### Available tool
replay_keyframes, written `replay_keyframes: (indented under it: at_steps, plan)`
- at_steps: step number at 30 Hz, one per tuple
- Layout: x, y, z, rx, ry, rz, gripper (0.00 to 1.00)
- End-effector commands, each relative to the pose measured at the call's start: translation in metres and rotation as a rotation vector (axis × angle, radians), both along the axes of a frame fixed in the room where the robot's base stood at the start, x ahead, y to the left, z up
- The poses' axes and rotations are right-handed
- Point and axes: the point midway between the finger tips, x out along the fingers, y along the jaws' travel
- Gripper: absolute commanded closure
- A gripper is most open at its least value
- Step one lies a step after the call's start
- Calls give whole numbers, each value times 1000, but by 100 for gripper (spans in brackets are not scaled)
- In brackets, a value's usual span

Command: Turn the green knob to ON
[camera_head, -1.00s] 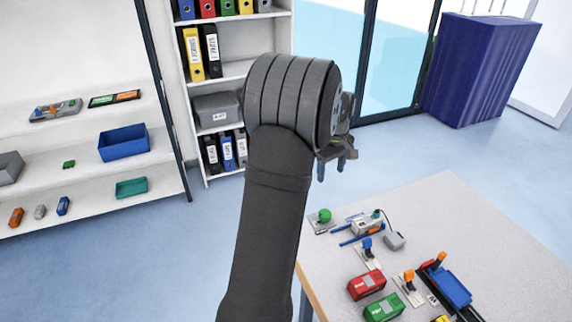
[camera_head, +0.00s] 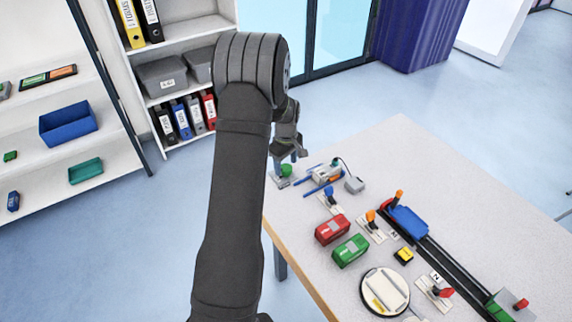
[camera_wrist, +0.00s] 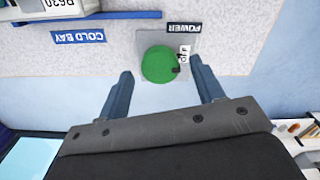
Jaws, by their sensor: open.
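The green knob (camera_head: 286,170) is at the far left corner of the table, on a small grey plate (camera_head: 273,177). In the wrist view the round green knob (camera_wrist: 158,64) lies between the fingertips of my gripper (camera_wrist: 161,72), with a gap on each side. The plate's POWER label (camera_wrist: 184,28) reads upside down. A small white tag (camera_wrist: 184,52) with dark lettering sits at the knob's right edge, hard to read, near a dark mark on the knob. In the head view my gripper (camera_head: 287,158) is open and empty, just over the knob.
A lever with a blue handle (camera_head: 328,192), a red box (camera_head: 332,229) and a green box (camera_head: 350,250) are nearer. The table's far right is clear.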

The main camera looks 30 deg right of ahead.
Motion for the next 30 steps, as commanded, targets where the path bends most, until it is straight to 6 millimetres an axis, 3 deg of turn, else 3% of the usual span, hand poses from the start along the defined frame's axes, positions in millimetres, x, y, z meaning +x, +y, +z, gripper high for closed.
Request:
replay_keyframes:
  at_steps: [12, 19, 30]
  plan:
    - [0, 0, -10, -1, 0, 0, 39]
    - [0, 0, -10, -1, 0, 0, 82]
    - [0, 0, -10, -1, 0, -49, 83]
